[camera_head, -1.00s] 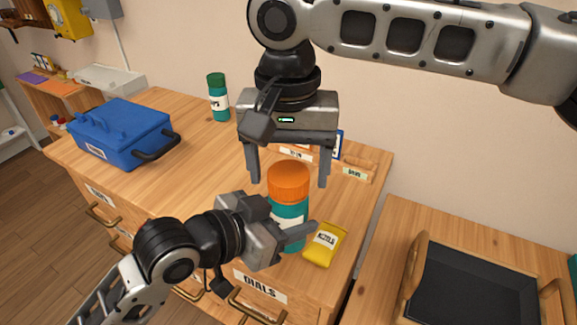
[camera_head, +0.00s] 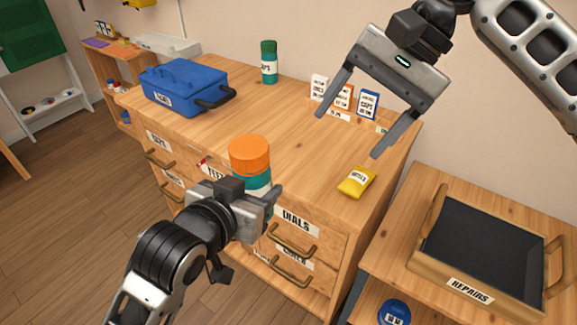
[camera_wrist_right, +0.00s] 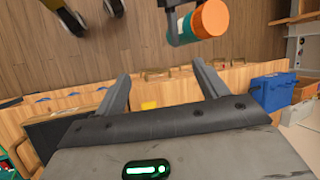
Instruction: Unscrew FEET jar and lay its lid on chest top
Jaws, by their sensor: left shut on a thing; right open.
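The jar is teal with a white label and an orange lid. In the head view its teal body (camera_head: 258,180) is held by my left gripper (camera_head: 262,205), in front of the chest's drawer fronts. The orange lid (camera_head: 250,154) sits on the jar's top; whether it is loosened cannot be told. The label's text is mostly hidden by the gripper. The lid also shows in the right wrist view (camera_wrist_right: 210,18). My right gripper (camera_head: 348,132) is open and empty, above the right back part of the chest top (camera_head: 290,115).
On the chest top stand a blue toolbox (camera_head: 185,88), a green-capped jar (camera_head: 269,62), several small cards (camera_head: 342,97) at the back and a yellow packet (camera_head: 356,182) near the right edge. A REPAIRS tray (camera_head: 480,255) is on the right. The chest top's middle is clear.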

